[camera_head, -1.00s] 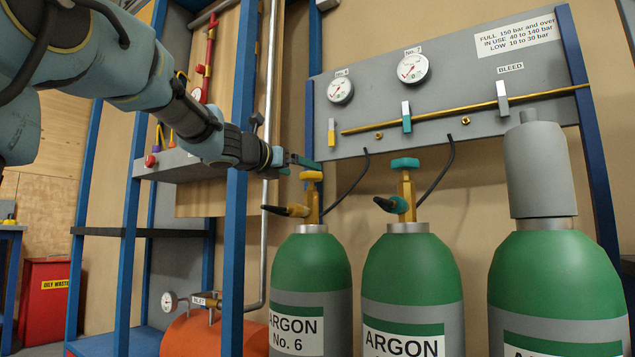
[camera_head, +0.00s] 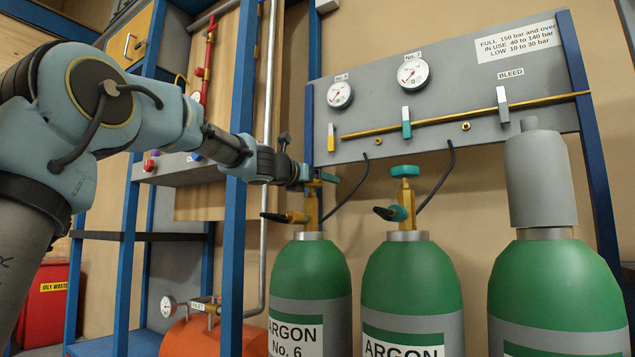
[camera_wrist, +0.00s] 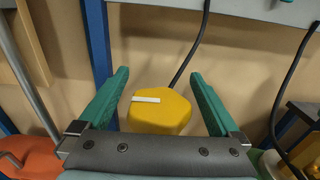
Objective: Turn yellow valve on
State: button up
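The yellow valve knob (camera_wrist: 160,110) on top of the Argon No. 6 cylinder (camera_head: 310,272) is six-sided with a white bar mark. In the wrist view it lies between my gripper's two green fingers (camera_wrist: 160,76), with gaps at both sides. My gripper is open and holds nothing. In the head view my gripper (camera_head: 328,178) is at the height of the knob, which it largely hides. The brass valve stem (camera_head: 312,208) shows below, with a dark-tipped outlet pointing left.
The teal-knobbed cylinder valve (camera_head: 405,171) stands to the right, and a capped cylinder (camera_head: 540,185) beyond it. The gauge panel (camera_head: 455,75) with small levers is behind. A blue rack post (camera_head: 240,150) is close to my arm. Black hoses (camera_head: 346,200) run behind the valves.

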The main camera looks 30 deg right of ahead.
jog(key=c, duration=1.3)
jog(key=shift+o, duration=0.2)
jog(key=shift+w+a+f+n+t+y+b, duration=0.15)
jog(key=shift+n+t+y+b, duration=0.25)
jog(key=shift+n+t+y, duration=0.6)
jog(key=shift+w+a+r+n+t+y+b, duration=0.15)
jog(key=shift+n+t+y+b, duration=0.25)
jog(key=shift+n+t+y, duration=0.6)
jog(key=shift+w+a+n+t+y+p, duration=0.15)
jog(key=shift+a+n+t+y+p, duration=0.5)
jog(key=shift+n+y, duration=1.6)
jog(key=shift+w+a+n+t+y+p, duration=0.2)
jog(key=shift+n+t+y+p, duration=0.95)
jog(key=shift+y, duration=1.85)
jog(key=shift+w+a+n+t+y+p, duration=0.1)
jog(key=shift+a+n+t+y+p, duration=0.45)
jog(key=shift+n+y, duration=1.8)
jog(key=shift+m+y, duration=0.25)
jog(key=shift+y, duration=0.35)
